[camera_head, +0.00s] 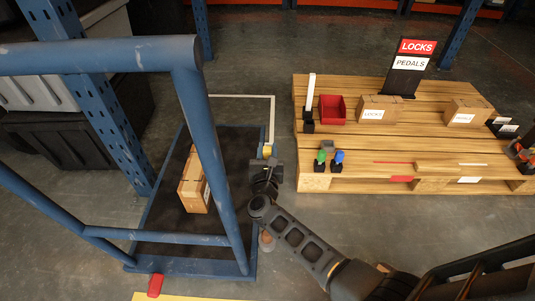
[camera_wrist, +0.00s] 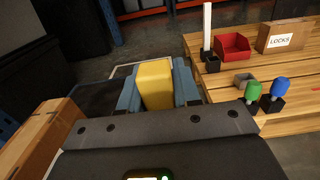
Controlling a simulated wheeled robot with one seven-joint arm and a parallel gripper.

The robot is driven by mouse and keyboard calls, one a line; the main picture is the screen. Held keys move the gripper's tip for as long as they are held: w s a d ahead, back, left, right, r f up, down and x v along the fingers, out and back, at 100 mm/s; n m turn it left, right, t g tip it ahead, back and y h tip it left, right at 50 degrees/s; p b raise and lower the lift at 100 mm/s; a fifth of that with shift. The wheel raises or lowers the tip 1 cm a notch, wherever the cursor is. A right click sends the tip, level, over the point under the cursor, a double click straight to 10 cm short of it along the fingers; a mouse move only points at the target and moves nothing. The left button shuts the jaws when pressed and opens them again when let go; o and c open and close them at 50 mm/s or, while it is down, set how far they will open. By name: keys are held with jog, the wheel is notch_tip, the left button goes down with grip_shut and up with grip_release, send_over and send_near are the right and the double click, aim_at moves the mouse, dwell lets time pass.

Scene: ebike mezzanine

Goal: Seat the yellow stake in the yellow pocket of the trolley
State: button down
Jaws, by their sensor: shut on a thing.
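The yellow stake (camera_wrist: 155,84) is held upright-looking between the two blue-grey fingers of my gripper (camera_wrist: 158,88) in the wrist view. In the head view only a small yellow part of it (camera_head: 267,150) shows at my gripper (camera_head: 264,165). The gripper is over the right edge of the trolley (camera_head: 228,270), which has a blue tube frame and a dark deck. The stake's lower end is hidden, so I cannot tell whether it touches anything. I cannot make out the yellow pocket in either view.
A cardboard box (camera_head: 193,183) lies on the trolley deck, left of my gripper. A wooden pallet (camera_head: 350,150) at right carries a red bin (camera_head: 332,108), a white post (camera_head: 311,90), green (camera_head: 321,156) and blue (camera_head: 338,157) pieces in black holders, and boxes. Blue frame tubes stand left of my arm.

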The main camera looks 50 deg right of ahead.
jog(key=shift+f+b, duration=0.55)
jog(key=shift+b, duration=0.2)
jog(key=c, duration=0.8)
grip_release()
jog(key=shift+r, duration=0.15)
